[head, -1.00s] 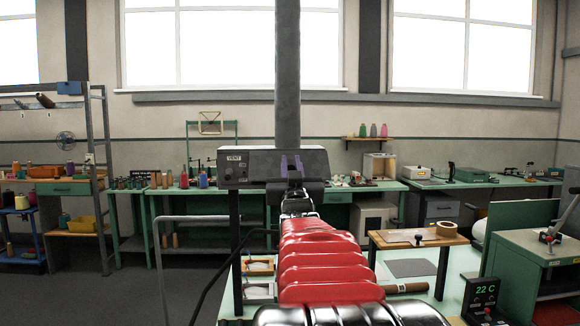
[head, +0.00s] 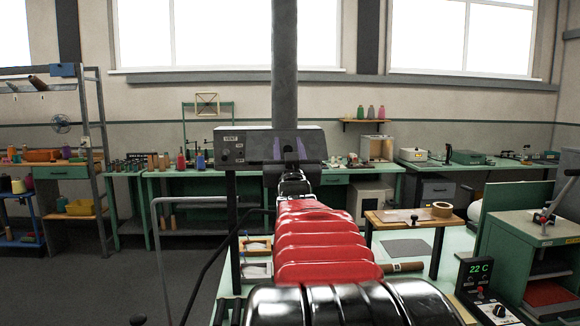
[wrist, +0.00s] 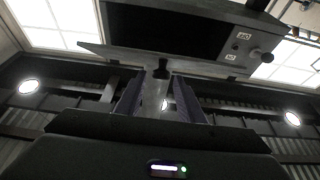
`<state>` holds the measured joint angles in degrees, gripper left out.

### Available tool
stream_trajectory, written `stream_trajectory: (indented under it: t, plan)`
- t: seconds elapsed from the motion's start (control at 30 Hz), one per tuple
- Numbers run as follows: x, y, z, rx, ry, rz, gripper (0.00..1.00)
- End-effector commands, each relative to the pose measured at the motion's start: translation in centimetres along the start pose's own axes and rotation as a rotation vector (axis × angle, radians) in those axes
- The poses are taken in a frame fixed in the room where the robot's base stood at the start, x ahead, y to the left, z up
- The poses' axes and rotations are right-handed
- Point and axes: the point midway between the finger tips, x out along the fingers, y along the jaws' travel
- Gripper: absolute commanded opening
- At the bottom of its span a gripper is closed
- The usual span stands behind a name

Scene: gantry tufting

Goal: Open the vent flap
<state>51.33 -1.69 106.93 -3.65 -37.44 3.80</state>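The vent box (head: 231,148), marked VENT, stands on a dark post ahead of me. Its flap (head: 262,144) is a dark slanted panel on the front. In the wrist view the flap is a grey plate (wrist: 215,68) below the dark face of the box, with a small black tab (wrist: 162,69). My gripper (head: 288,148) is in front of the flap. In the wrist view, my gripper's (wrist: 158,88) two purple fingers are apart, with the tab near their tips and roughly between them. I cannot tell whether they touch it. My wrist hides part of the flap in the head view.
A grey column (head: 284,70) rises behind the box. A bent grey rail (head: 158,245) stands at left. A small wooden table (head: 390,219) with a tape roll (head: 442,209) and a temperature display (head: 479,268) are at right. Green benches line the back wall.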

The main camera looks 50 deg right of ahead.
Motion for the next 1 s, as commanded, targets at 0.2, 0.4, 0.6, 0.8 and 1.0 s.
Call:
stream_trajectory:
  t: [0.2, 0.4, 0.6, 0.8, 1.0]
  plan:
    - [-2.6, 0.0, 0.0, 0.000, 0.000, 0.000, 0.35]
    - [-5.4, 0.1, 0.0, 0.000, 0.000, 0.001, 0.35]
    - [-8.1, 0.1, 0.0, -0.001, 0.001, 0.002, 0.35]
    - [-10.8, 0.1, 0.1, -0.001, -0.001, 0.002, 0.35]
    - [-12.6, 0.1, 0.0, -0.001, 0.001, 0.002, 0.35]
